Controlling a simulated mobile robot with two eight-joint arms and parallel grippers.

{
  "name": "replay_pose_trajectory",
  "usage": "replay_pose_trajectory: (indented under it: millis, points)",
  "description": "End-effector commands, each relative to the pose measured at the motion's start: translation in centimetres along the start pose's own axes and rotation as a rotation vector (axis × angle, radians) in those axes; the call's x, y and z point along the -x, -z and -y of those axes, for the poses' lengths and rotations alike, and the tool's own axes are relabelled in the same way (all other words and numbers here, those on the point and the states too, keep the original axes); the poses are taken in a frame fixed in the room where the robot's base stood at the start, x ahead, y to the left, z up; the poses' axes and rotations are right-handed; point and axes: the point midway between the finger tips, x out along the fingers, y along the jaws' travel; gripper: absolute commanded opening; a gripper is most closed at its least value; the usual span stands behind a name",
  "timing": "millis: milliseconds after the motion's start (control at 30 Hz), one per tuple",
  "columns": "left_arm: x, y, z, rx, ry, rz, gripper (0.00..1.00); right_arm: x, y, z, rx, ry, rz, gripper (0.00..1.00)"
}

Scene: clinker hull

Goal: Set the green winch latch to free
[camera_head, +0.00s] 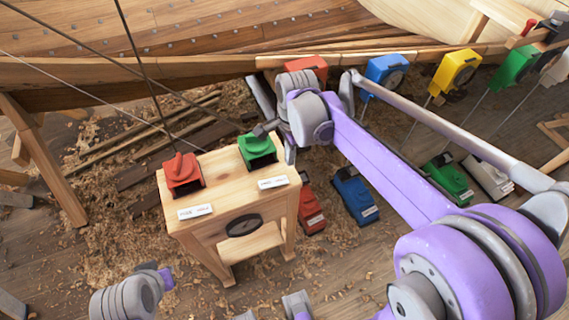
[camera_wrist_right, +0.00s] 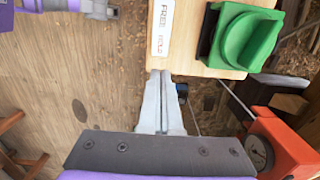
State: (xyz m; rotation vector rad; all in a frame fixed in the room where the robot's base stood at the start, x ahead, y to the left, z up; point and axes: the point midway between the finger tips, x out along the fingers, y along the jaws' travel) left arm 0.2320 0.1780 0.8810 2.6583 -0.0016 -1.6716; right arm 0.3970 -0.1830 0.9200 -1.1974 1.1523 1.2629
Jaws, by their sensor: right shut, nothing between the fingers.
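The green winch (camera_head: 257,149) sits at the right end of a small wooden stand (camera_head: 232,178). It fills the upper right of the right wrist view (camera_wrist_right: 243,38). I cannot make out its latch position. A white label (camera_head: 273,182) lies in front of it; in the wrist view the label (camera_wrist_right: 162,28) reads FREE and HOLD. My right gripper (camera_head: 290,155) is shut and empty at the stand's right edge, beside the winch; its fingers (camera_wrist_right: 155,78) show in the wrist view. Part of my left arm is at the lower left in the head view; its fingers are unclear.
A red winch (camera_head: 183,174) with its own label (camera_head: 195,211) stands left on the same stand. Coloured winches line the hull behind. Shavings cover the floor.

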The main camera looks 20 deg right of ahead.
Motion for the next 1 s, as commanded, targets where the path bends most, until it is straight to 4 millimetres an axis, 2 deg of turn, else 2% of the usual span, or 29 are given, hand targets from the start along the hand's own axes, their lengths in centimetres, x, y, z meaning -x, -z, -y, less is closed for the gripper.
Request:
replay_pose_trajectory:
  millis: [33,200,400,600,1000]
  points:
    - [-0.1,-0.1,0.0,0.0,0.0,0.0,0.0,1.2,0.2,-0.1,0.0,-0.001,0.0,0.0]
    - [0.1,0.1,0.0,0.0,0.0,-0.001,0.0,4.8,1.0,-0.1,-0.001,-0.001,0.0,0.0]
    - [0.3,0.2,0.0,0.0,0.0,-0.001,0.0,7.4,1.4,-0.1,0.0,-0.001,0.001,0.0]
    - [0.3,0.2,0.0,0.0,0.0,-0.002,0.0,8.1,1.6,-0.1,0.0,-0.002,0.001,0.0]
    - [0.3,0.2,0.0,0.0,0.0,-0.002,0.0,8.1,1.6,-0.1,0.001,-0.002,0.001,0.0]
